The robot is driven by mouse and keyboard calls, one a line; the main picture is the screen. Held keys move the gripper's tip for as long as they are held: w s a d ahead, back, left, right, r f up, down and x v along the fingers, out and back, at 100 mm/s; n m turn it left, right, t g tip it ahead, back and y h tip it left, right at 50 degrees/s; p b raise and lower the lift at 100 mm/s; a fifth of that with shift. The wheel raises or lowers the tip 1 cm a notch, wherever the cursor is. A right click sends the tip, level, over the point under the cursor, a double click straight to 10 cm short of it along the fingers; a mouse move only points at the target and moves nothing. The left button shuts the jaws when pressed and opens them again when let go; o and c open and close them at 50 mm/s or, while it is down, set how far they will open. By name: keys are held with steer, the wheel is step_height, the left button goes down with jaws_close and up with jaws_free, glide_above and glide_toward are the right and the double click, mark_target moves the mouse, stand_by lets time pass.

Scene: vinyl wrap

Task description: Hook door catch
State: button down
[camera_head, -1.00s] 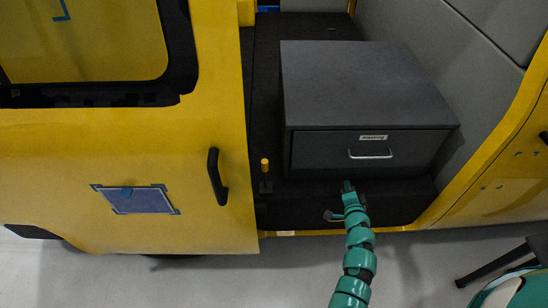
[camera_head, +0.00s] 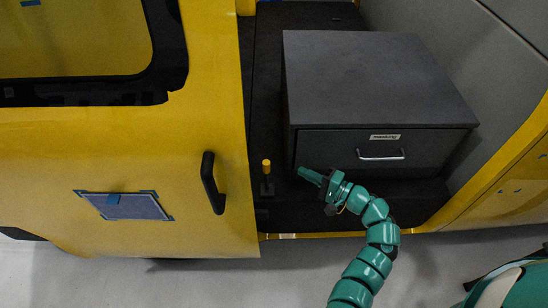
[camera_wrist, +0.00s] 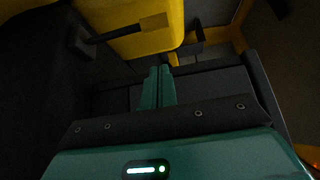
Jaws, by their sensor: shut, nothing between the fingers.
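The yellow sliding door (camera_head: 110,205) of the van stands at the left in the head view, with a black handle (camera_head: 211,184) near its right edge. A small post with a yellow cap (camera_head: 267,172) on a black base stands just right of the door edge, on the dark floor; it may be the catch. In the wrist view a dark rod with a yellow end (camera_wrist: 154,23) shows at upper left, likely this post. My gripper (camera_head: 303,173) is shut and empty, right of the post and apart from it, pointing left. Its closed fingers show in the wrist view (camera_wrist: 160,72).
A dark grey drawer cabinet (camera_head: 355,95) with a metal handle (camera_head: 380,155) stands behind my gripper on the van floor. A blue-taped square (camera_head: 125,206) is on the door. Gaps lie between the post, the door edge and the cabinet.

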steer(key=shift+s+a+r+n+g+y, duration=0.35)
steer(key=shift+r+n+g+y, duration=0.05)
steer(key=shift+r+n+g, duration=0.1)
steer(key=p, duration=0.1)
glide_above(267, 176)
steer(key=w+d, duration=0.2)
steer(key=d, duration=0.1)
steer(key=shift+a, duration=0.2)
steer(key=shift+f+b, duration=0.2)
steer(key=shift+b, duration=0.15)
